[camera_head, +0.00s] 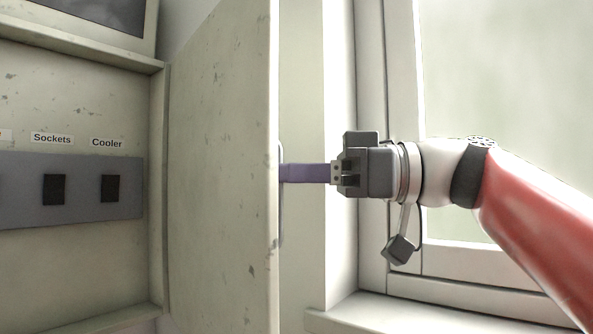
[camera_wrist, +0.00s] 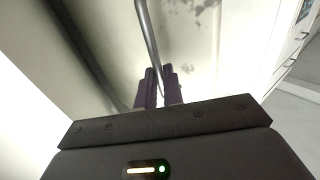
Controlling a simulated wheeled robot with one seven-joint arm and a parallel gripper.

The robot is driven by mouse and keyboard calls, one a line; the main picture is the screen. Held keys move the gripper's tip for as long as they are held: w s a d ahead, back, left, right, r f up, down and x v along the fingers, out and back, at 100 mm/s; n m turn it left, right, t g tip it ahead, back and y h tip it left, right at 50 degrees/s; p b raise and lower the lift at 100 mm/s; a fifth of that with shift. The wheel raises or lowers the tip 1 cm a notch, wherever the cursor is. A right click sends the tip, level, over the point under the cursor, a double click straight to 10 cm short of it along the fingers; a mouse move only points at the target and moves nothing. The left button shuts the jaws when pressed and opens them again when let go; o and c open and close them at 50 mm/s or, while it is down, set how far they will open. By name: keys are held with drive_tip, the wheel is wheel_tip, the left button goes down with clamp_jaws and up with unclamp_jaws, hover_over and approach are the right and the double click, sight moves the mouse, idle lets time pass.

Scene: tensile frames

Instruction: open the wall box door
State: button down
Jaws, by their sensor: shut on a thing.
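The wall box door (camera_head: 218,165) is a worn, cream-coloured panel standing wide open, with the inside of the wall box (camera_head: 70,265) showing to its left. Its handle (camera_head: 281,225) is a thin grey bar on the door's outer face, seen nearly edge-on. My gripper (camera_head: 284,173) comes in from the right, its purple fingers level and shut on the handle. In the wrist view the handle (camera_wrist: 147,35) is a curved grey bar running down to between the dark fingers (camera_wrist: 158,80). The fingertips' exact contact is partly hidden behind the door edge.
Inside the box a grey switch panel (camera_head: 80,192) carries black switches labelled "Sockets" and "Cooler". A window frame (camera_head: 405,60) and its sill (camera_head: 420,318) lie right of the door, behind my arm. A pale wall strip (camera_head: 303,80) stands between door and window.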

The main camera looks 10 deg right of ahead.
drive_tip(key=shift+w+a+f, duration=0.2)
drive_tip(key=shift+w+a, duration=0.1)
drive_tip(key=shift+w, duration=0.05)
drive_tip(key=c, duration=1.5)
unclamp_jaws()
drive_tip(key=shift+w+a+f, duration=0.1)
drive_tip(key=shift+w+a, duration=0.1)
drive_tip(key=shift+w, duration=0.05)
drive_tip(key=shift+c, duration=0.2)
drive_tip(key=shift+s+d, duration=0.15)
drive_tip(key=shift+s, duration=0.05)
drive_tip(key=v, duration=0.8)
